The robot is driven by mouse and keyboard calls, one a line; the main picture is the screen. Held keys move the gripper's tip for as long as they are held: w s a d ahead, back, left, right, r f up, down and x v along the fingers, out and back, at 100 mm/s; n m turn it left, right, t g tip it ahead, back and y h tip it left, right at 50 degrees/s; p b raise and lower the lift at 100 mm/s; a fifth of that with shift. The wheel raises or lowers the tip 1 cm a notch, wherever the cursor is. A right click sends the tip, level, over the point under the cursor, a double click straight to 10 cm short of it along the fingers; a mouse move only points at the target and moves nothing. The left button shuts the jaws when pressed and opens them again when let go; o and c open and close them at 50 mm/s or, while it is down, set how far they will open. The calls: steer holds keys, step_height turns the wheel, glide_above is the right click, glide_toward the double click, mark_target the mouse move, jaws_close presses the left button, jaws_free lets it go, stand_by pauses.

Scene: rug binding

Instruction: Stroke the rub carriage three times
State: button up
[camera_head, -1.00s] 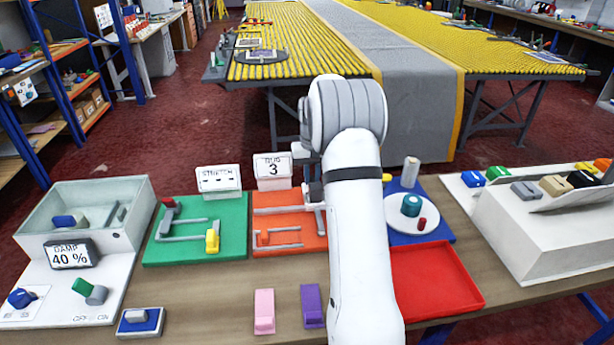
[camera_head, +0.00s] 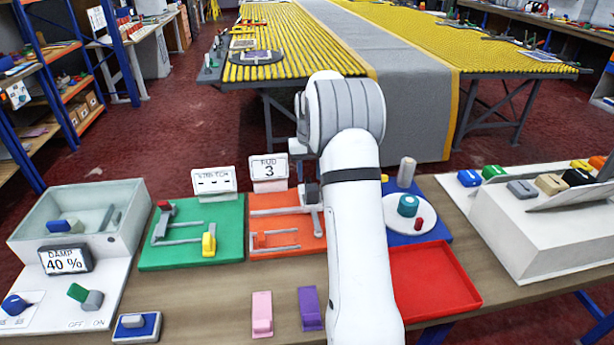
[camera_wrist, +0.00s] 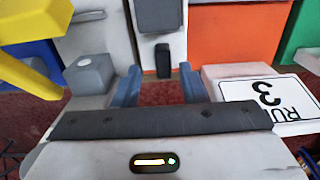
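The orange rub board (camera_head: 285,228) stands on the bench with grey rails on it. The rub carriage (camera_head: 309,195), a grey piece with a dark block, sits at its right back end, partly hidden by my arm. In the head view my arm hides the fingers.
A green stretch board (camera_head: 190,238) stands left of the orange board. A blue board (camera_head: 425,237) with a white disc and a red tray (camera_head: 432,280) lie to the right. Pink (camera_head: 262,315) and purple (camera_head: 310,309) blocks lie in front.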

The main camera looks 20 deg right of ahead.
step_height(320, 180, up, 6)
steer(key=shift+f, duration=0.2)
steer(key=shift+r, duration=0.4)
steer(key=shift+s+a+r, duration=0.1)
steer(key=shift+a, duration=0.05)
steer(key=s+a+r+n+t, duration=0.1)
steer(key=s+a+r, duration=0.2)
steer(key=s+a, duration=0.4)
steer(key=s+a+r+n, duration=0.1)
steer(key=s+a+r, duration=0.4)
steer(key=s, duration=0.5)
steer(key=s+a+f, duration=0.3)
steer(key=s, duration=0.5)
steer(key=s+a+f+n+t, duration=0.1)
steer(key=s+a+f, duration=0.2)
steer(key=s, duration=0.6)
steer(key=shift+a+t, duration=0.25)
steer(key=shift+t, duration=0.05)
